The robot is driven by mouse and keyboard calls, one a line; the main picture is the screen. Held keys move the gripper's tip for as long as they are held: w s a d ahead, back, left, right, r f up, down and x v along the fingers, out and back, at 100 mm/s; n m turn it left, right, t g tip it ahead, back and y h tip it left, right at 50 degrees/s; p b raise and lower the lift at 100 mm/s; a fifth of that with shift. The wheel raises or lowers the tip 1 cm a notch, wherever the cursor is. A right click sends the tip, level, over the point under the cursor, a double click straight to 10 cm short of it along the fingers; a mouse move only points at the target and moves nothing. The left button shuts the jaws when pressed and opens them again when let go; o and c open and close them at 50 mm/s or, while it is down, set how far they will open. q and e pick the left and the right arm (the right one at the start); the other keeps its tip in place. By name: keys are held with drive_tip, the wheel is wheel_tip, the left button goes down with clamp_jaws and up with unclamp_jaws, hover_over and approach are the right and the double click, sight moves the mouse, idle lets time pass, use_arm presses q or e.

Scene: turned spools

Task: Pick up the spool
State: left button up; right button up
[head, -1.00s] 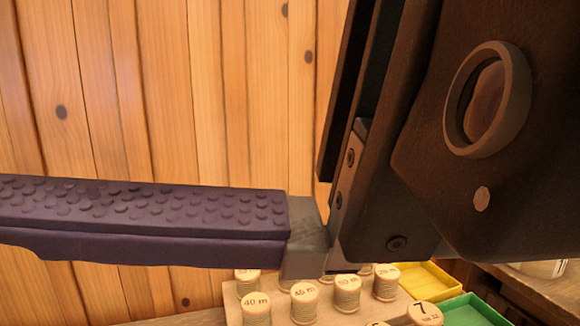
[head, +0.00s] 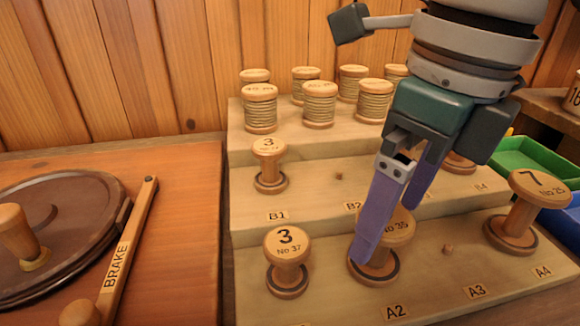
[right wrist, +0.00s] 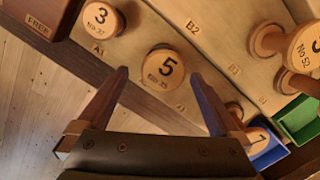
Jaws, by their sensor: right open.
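A wooden spool marked 5, No 35 (right wrist: 163,68) stands upright at A2 on the front step of the rack. In the head view this spool (head: 399,232) is partly hidden by a purple finger of my right gripper (head: 392,225). In the right wrist view my right gripper (right wrist: 160,76) is open, its fingertips to either side of the spool's near edge, with nothing held. I cannot tell whether a finger touches it. My left gripper is not in view.
Spools marked 3 stand at A1 (head: 287,262) and B1 (head: 269,166); a spool marked 7 (head: 522,215) stands near A4. Several thread-wound spools (head: 319,104) fill the top step. A green tray (head: 530,157) lies at right, a brake lever (head: 128,245) at left.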

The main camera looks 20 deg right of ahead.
drive_tip(key=f, duration=0.2)
drive_tip(key=w+f+b, duration=0.1)
drive_tip(key=f, duration=0.2)
drive_tip(key=shift+f, duration=0.2)
drive_tip(key=shift+w, duration=0.1)
drive_tip(key=c, duration=1.4)
